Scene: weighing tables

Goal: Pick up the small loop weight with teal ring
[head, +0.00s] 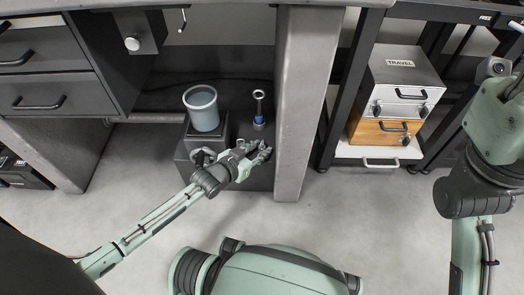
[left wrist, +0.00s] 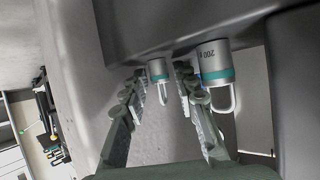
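The small loop weight (left wrist: 158,72) is a silver cylinder with a teal ring and a wire loop. It appears upside down in the left wrist view, between the fingers of my left gripper (left wrist: 160,85). The fingers are open, with a visible gap on each side of its loop. A larger loop weight (left wrist: 215,62), marked 200 and also teal-ringed, is just right of the right finger. In the head view my left gripper (head: 254,150) is at the front of the dark stand, largely hiding the weights. My right gripper is not in view.
A grey-blue cup (head: 203,110) stands on a dark block left of the gripper. A tall loop weight with a blue band (head: 258,121) stands behind it. A grey table leg (head: 296,100) rises close on the right. Drawer boxes (head: 385,130) are farther right.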

